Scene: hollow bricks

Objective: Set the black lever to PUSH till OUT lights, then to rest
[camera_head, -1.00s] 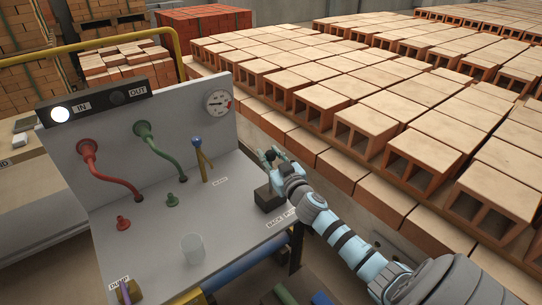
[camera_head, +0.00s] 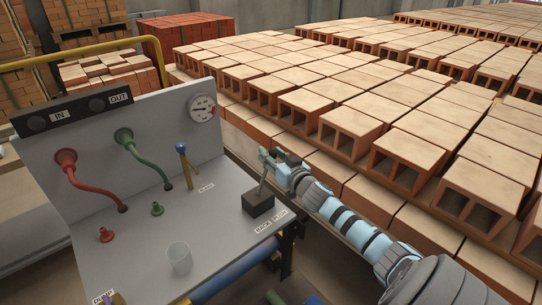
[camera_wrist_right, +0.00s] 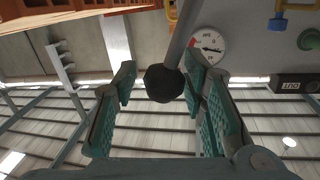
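The black lever stands on a black block (camera_head: 258,204) at the right edge of the grey panel's table. Its rod (camera_head: 263,184) leans up and to the right, toward the side of the PUSH label (camera_head: 280,216); the BACK label (camera_head: 262,228) is on the left. In the wrist view its round black knob (camera_wrist_right: 165,83) is between the spread fingers of my right gripper (camera_wrist_right: 160,92), with a gap on the left and the right finger close by. The OUT lamp (camera_head: 97,104) and IN lamp (camera_head: 37,122) are both dark. My left gripper is not in view.
A gauge (camera_head: 202,108) is on the upright panel. Red (camera_head: 95,180) and green (camera_head: 145,158) hoses, a blue-topped lever (camera_head: 188,165) and a clear cup (camera_head: 179,258) are left of the gripper. Hollow bricks (camera_head: 405,158) fill the right side.

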